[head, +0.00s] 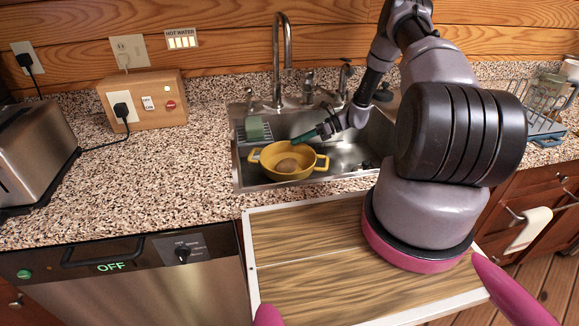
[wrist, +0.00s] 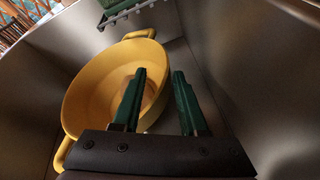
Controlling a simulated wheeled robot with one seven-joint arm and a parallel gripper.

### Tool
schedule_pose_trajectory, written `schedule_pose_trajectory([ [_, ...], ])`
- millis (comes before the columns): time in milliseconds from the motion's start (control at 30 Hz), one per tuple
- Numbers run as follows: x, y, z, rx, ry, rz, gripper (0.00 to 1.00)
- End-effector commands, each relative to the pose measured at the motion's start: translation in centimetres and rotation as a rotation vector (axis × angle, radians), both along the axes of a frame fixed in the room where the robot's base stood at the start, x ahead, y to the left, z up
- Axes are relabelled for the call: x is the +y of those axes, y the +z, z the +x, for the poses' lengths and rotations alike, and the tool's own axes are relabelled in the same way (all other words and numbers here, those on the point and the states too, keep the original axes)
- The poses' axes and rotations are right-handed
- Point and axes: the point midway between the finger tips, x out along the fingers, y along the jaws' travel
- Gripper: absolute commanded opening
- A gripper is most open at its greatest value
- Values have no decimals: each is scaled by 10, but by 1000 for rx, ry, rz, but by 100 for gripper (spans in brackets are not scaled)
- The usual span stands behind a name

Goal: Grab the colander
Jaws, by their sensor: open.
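The yellow colander (head: 262,162), a round bowl with a loop handle on each side, sits in the metal sink. A brown patch or object shows at its bottom; I cannot tell which. My gripper (head: 298,139) is open and empty, reaching into the sink from the right at the colander's far rim. In the wrist view the colander (wrist: 85,95) lies beyond my gripper (wrist: 159,72). There one green finger overlaps the bowl's inside and the other lies just outside its rim. I cannot tell whether either finger touches it.
The sink (head: 345,152) has steep walls close around the colander. A green sponge-like block (head: 254,128) is at its left back. The faucet (head: 279,60) stands behind. A toaster (head: 35,150) is far left, a dish rack (head: 545,105) far right.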

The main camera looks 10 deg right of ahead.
Motion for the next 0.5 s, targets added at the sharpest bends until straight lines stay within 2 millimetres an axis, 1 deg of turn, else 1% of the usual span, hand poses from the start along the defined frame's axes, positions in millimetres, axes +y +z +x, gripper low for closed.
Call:
schedule_pose_trajectory([
  [33,9,-4,-1,1,3,0,42],
  [200,33,-13,-1,1,2,0,42],
  [333,45,-17,0,-1,2,0,42],
  [500,49,-18,0,-1,1,-1,42],
])
